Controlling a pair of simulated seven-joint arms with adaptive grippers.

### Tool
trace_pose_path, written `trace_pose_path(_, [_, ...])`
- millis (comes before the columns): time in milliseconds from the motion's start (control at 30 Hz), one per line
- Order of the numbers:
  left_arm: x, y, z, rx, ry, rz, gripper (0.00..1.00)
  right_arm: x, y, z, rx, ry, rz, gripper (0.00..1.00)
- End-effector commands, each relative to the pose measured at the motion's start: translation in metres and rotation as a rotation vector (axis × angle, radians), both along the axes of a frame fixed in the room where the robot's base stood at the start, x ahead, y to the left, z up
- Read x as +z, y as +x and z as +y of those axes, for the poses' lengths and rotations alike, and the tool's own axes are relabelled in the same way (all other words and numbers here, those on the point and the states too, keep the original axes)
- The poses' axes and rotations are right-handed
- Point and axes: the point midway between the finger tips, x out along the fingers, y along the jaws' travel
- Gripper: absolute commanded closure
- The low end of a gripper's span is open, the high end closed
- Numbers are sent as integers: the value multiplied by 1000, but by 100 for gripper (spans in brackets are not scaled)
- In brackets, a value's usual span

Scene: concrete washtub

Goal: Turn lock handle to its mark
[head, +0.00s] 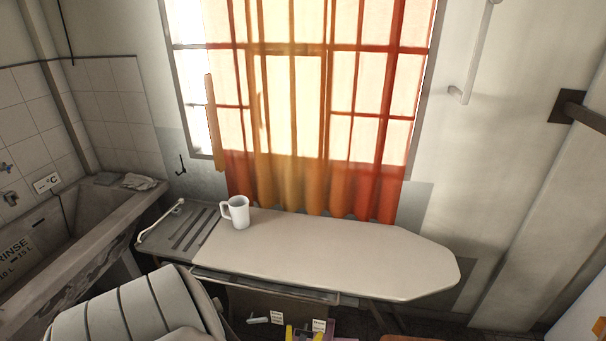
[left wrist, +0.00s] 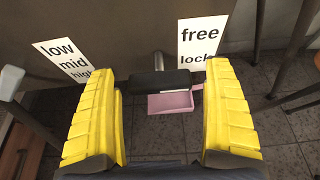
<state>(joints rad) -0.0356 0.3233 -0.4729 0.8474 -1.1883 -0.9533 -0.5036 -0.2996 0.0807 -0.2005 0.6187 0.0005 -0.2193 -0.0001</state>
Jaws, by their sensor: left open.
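My left gripper (left wrist: 163,72) is open, its yellow fingers on either side of a dark lock handle (left wrist: 155,84). A white card (left wrist: 203,40) reading "free" and "lock" stands just beyond, with "lock" near the handle's right end. In the head view my left gripper (head: 309,334) shows at the bottom edge, below the ironing board (head: 340,255), near the card (head: 318,324). The handle is not clear there.
A second card (left wrist: 65,62) reads "low mid high", with a grey lever (left wrist: 10,82) left of it. A pink tray (left wrist: 170,102) lies lower, beyond the handle. A white mug (head: 236,212) stands on the board. A concrete washtub (head: 90,240) is at left; curtains (head: 300,110) hang behind.

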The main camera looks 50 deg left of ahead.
Motion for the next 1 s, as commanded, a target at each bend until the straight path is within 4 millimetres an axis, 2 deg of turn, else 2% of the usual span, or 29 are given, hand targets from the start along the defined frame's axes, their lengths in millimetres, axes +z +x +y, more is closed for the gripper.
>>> trace_pose_path(267, [7, -16, -13, 0, -2, -1, 15, 0, 0, 0, 0, 0, 0, 56])
trace_pose_path(800, [38, -72, -59, 0, -4, 1, 15, 0, 0, 1, 0, 0, -1, 56])
trace_pose_path(1000, [44, -83, -67, 0, -1, 0, 15, 0, 0, 1, 0, 0, 0, 56])
